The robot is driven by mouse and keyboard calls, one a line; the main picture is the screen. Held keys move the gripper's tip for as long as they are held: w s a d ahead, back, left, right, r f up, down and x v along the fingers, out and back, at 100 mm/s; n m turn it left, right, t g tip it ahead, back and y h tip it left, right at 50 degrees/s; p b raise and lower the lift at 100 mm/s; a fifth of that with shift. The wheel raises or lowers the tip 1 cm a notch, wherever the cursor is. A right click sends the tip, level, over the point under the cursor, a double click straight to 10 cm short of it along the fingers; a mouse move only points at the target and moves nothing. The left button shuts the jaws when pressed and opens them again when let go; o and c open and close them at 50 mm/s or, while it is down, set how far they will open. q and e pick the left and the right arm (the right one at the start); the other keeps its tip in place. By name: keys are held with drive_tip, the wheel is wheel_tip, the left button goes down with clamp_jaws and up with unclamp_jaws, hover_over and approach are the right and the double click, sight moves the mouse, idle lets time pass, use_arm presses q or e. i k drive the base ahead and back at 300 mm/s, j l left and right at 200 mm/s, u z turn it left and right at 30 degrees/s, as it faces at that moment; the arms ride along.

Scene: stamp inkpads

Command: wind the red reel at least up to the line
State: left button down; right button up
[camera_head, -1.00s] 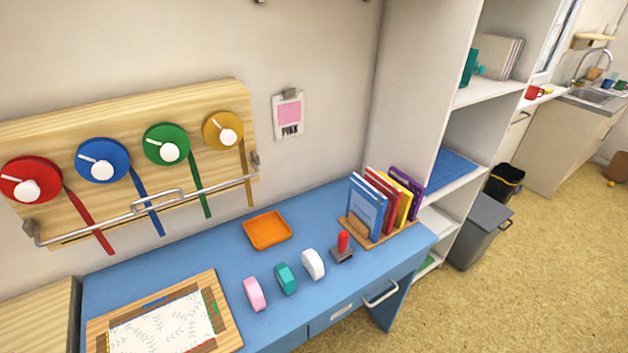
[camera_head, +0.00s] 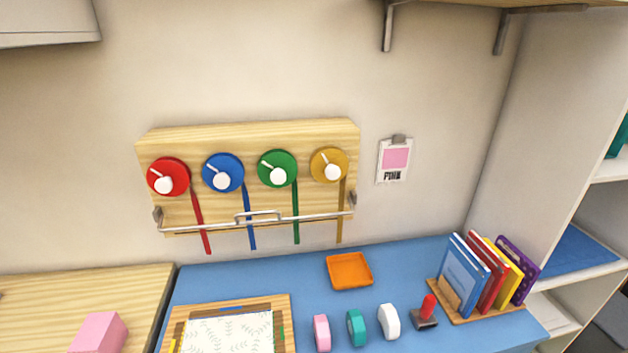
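The red reel (camera_head: 168,176) is the leftmost of the reels on a wooden board (camera_head: 250,135) fixed to the wall. It has a white knob with a short handle. Its red ribbon (camera_head: 201,222) hangs down past the metal bar (camera_head: 215,226), and its lower end is below the board's bottom edge. The blue reel (camera_head: 222,172), green reel (camera_head: 277,168) and yellow reel (camera_head: 329,165) sit to its right, each with a hanging ribbon. I cannot make out a separate marked line. Neither of my grippers shows in the head view.
A framed sheet lies at the front. A pink block (camera_head: 98,334) is on the left wooden top.

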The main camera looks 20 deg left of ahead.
sight(167, 175)
drive_tip(key=u, duration=1.55)
